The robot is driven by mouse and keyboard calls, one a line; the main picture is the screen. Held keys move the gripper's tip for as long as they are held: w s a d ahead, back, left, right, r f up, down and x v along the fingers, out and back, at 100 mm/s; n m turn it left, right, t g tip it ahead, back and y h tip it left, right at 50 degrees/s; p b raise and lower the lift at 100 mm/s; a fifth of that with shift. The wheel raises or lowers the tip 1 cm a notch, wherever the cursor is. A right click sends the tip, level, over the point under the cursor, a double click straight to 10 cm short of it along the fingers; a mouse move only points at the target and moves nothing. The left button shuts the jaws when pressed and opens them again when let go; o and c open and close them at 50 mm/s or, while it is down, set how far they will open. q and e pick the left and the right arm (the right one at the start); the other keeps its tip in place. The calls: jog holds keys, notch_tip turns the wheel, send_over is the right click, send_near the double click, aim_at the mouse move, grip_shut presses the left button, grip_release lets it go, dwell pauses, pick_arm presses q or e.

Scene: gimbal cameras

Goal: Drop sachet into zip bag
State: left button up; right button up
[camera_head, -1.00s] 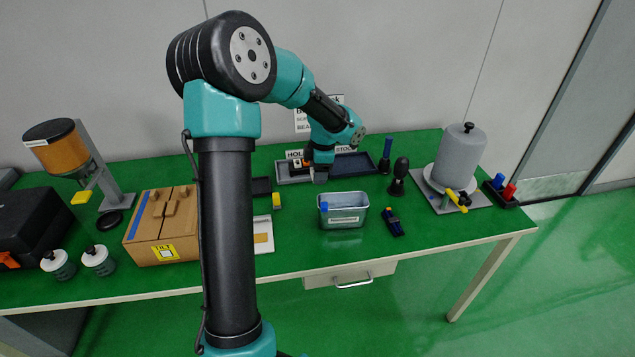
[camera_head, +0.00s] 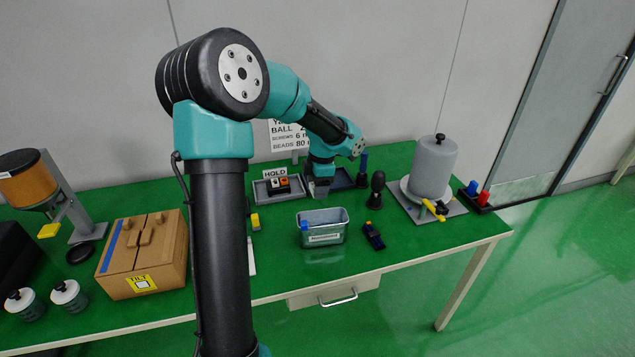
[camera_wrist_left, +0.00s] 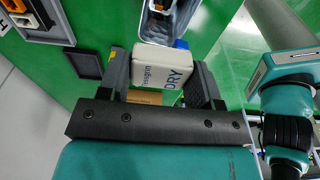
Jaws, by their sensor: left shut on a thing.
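My left gripper (camera_head: 319,188) is above the back of the table, behind the metal bin in the head view. In the left wrist view the left gripper (camera_wrist_left: 163,80) is shut on a white sachet (camera_wrist_left: 160,72) with dark lettering that reads "DRY". The sachet sits between the two dark fingers. I cannot make out the sachet in the head view. I cannot pick out a zip bag for certain in either view. My right gripper is not in view.
The metal bin (camera_head: 325,238) has a blue item at its left end. A HOLD tray (camera_head: 262,192), a dark stamp-like tool (camera_head: 376,190), a grey cylinder (camera_head: 433,168) and a cardboard box (camera_head: 150,260) stand around.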

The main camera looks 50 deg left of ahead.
pick_arm(q)
jog(key=shift+f, duration=2.3)
jog(key=o, duration=1)
jog(key=shift+r, duration=0.1)
jog(key=r, duration=0.5)
jog(key=w+r, duration=0.1)
jog(key=r, duration=0.5)
jog(key=w+d+r, duration=0.1)
jog(key=r, duration=0.5)
jog(key=shift+r, duration=0.1)
